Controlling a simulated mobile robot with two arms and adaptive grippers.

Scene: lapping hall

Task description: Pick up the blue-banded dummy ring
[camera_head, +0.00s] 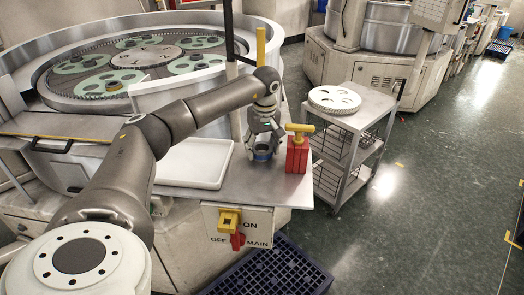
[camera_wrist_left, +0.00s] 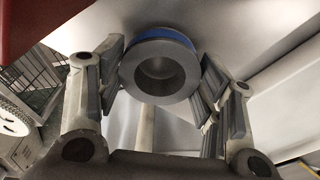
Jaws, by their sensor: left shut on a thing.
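The blue-banded dummy ring (camera_head: 262,154) is a small dark grey ring with a blue band. It stands on the metal ledge (camera_head: 232,186) beside the machine. In the left wrist view the ring (camera_wrist_left: 158,99) shows its round bore, with the blue band along its far edge. My left gripper (camera_head: 264,145) points down over the ring and is shut on it, a finger on either side. The ring appears at ledge height; whether it touches the ledge is hard to tell. My right gripper is in neither view.
A red block with a yellow handle (camera_head: 298,155) stands just right of the ring. A white tray (camera_head: 195,165) lies to the left. A cart (camera_head: 366,103) bearing a white disc (camera_head: 334,98) is beyond. A blue crate (camera_head: 270,273) is on the floor below.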

